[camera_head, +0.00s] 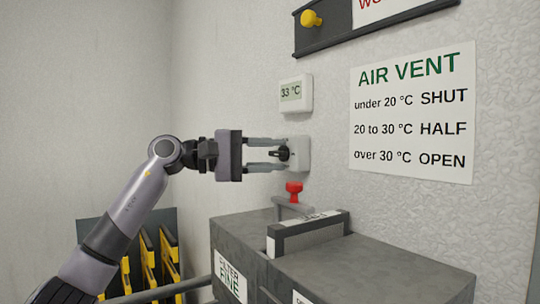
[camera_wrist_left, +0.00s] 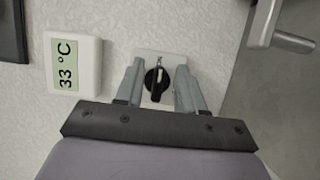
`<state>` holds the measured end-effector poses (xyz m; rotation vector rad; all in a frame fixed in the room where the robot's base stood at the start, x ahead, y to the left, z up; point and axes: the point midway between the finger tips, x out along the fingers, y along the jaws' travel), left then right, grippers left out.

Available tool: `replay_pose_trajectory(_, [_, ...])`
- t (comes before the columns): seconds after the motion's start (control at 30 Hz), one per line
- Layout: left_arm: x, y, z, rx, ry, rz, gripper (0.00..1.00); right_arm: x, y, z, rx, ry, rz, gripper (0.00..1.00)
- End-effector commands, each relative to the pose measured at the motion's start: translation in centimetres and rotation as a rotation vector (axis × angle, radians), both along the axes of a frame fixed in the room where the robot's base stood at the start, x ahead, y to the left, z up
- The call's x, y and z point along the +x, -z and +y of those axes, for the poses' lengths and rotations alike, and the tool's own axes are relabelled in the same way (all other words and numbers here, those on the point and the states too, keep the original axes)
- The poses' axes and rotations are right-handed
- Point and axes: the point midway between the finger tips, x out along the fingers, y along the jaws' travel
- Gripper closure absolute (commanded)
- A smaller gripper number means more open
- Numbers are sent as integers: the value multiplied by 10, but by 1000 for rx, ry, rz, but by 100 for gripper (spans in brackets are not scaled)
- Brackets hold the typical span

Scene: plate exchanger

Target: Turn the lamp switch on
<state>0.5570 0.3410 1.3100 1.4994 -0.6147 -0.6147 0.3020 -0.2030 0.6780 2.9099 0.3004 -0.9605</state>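The lamp switch (camera_head: 298,154) is a white wall plate with a black rotary knob (camera_wrist_left: 157,80), mounted below the thermometer. My left gripper (camera_head: 284,154) is in front of the switch, with its two fingers parted on either side of the knob. In the left wrist view the left gripper (camera_wrist_left: 158,84) shows gaps between the knob and both fingers. The knob's black handle points toward the gripper's palm in that view. I cannot tell how close the fingertips are to the plate. My right gripper is not in view.
A thermometer reading 33 °C (camera_head: 296,93) hangs above the switch. A red-topped handle (camera_head: 294,190) stands just below, over a grey box (camera_head: 370,270). An air vent sign (camera_head: 413,112) is to the right. A rack with yellow parts (camera_head: 148,262) stands at lower left.

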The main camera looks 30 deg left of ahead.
Motion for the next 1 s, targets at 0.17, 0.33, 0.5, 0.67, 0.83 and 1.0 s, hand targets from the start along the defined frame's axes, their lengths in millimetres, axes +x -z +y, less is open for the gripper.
replay_pose_trajectory(0.17, [-7, 2, 8, 1, -2, 1, 62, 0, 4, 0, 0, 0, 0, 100])
replay_pose_trajectory(0.33, [-26, 3, 28, 1, -4, 1, 62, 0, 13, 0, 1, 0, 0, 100])
replay_pose_trajectory(0.5, [-43, 1, 44, 0, -3, 0, 62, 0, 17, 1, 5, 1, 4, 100])
replay_pose_trajectory(0.67, [-50, 0, 50, 1, 0, 1, 62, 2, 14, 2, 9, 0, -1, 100])
replay_pose_trajectory(0.83, [-51, 0, 51, 0, 0, 0, 62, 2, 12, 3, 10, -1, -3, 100])
replay_pose_trajectory(1.0, [-51, 0, 51, 0, 0, 0, 62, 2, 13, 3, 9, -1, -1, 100])
